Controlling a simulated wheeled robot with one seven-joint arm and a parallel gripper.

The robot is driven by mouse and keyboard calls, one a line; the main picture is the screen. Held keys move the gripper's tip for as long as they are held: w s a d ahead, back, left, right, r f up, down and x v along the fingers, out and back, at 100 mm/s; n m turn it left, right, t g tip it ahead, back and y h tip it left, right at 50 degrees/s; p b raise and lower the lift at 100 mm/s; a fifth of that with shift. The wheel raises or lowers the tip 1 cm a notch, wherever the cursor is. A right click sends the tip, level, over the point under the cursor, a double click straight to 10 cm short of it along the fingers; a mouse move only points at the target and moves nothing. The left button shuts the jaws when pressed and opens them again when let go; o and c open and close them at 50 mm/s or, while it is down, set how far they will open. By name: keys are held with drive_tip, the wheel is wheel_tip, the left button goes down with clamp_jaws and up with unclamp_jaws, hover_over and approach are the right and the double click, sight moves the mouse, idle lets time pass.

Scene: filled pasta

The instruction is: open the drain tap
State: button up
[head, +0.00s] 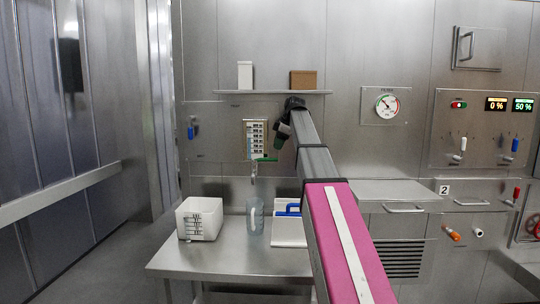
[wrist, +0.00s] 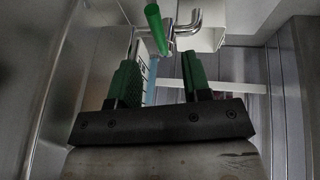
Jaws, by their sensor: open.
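The drain tap (head: 266,159) is on the steel wall, with a green lever handle that runs roughly level and a metal spout bent down over the steel table. In the wrist view its green handle (wrist: 154,24) shows beyond the fingers, beside the bent metal pipe. My gripper (head: 280,141) is in front of the wall, a little above and right of the handle in the head view. In the wrist view my gripper (wrist: 160,78) is open, its two green fingers wide apart with nothing held between them. The handle appears apart from both fingers.
A clear cup (head: 254,216) stands under the spout on the table (head: 225,262). A white bin (head: 199,219) is left of it, and a white tray (head: 289,232) with a blue item is right. A shelf (head: 272,92) with two boxes is above.

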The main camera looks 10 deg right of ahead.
sight(269, 159)
drive_tip(key=x, duration=0.7)
drive_tip(key=shift+w+a+f, duration=0.1)
drive_tip(key=shift+w, duration=0.1)
clamp_jaws()
